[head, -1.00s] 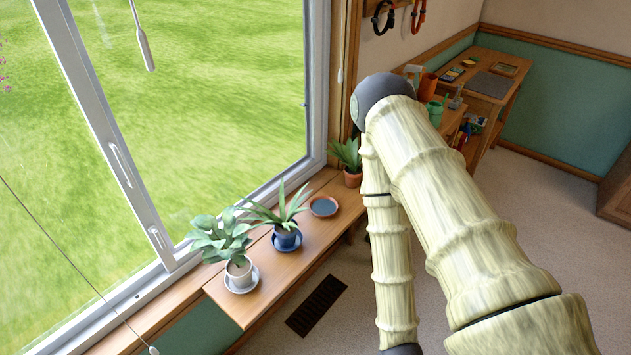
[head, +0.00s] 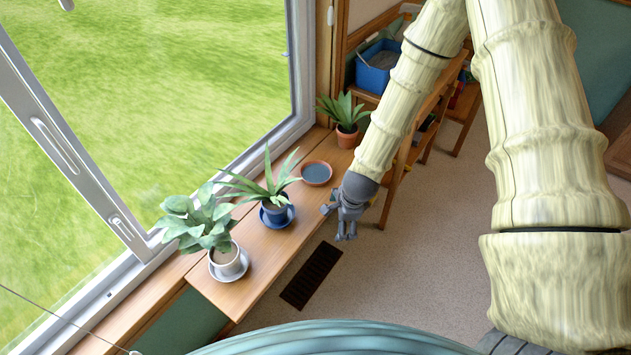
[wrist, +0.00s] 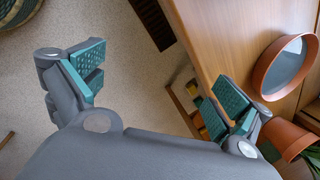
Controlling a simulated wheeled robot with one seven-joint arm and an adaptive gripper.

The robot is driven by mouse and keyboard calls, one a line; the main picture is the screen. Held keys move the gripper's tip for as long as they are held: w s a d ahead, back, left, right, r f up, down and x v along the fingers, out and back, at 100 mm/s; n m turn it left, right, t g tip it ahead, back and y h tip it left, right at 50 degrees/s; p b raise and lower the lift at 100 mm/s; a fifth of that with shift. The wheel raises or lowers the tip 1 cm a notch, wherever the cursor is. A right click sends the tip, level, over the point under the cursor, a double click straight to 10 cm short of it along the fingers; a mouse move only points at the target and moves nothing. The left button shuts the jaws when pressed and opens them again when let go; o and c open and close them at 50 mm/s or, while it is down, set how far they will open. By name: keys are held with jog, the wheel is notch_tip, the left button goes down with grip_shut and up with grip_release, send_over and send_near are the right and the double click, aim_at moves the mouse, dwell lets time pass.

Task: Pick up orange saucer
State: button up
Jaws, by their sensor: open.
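The orange saucer (head: 316,173) lies on the wooden window shelf, to the right of the blue-potted plant. It is a round terracotta-orange dish with a grey-blue inside. In the wrist view the saucer (wrist: 286,68) shows at the right, beyond the right finger. My gripper (head: 338,222) is beside the shelf's front edge, to the right of and nearer than the saucer, and apart from it. In the wrist view my gripper (wrist: 158,92) has its teal-padded fingers spread wide, with only floor and shelf side between them.
A plant in a blue pot (head: 276,210) and one in a white pot (head: 227,260) stand on the shelf (head: 262,262) left of the saucer. A terracotta-potted plant (head: 347,136) stands behind it. A floor vent (head: 311,275) lies below. The window borders the shelf.

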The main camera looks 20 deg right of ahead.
jog(key=w+r+m+t+y+b, duration=0.2)
jog(key=w+r+m+b, duration=0.1)
jog(key=w+r+m, duration=0.95)
jog(key=n, duration=0.2)
send_near(314, 174)
jog(key=shift+w+a+f, duration=0.3)
jog(key=shift+f, duration=0.05)
jog(key=shift+d+b+x, duration=0.2)
jog(key=shift+b+x, duration=0.1)
jog(key=shift+x, duration=2.6)
jog(key=shift+f, duration=0.1)
jog(key=shift+s, duration=0.1)
jog(key=c, duration=0.8)
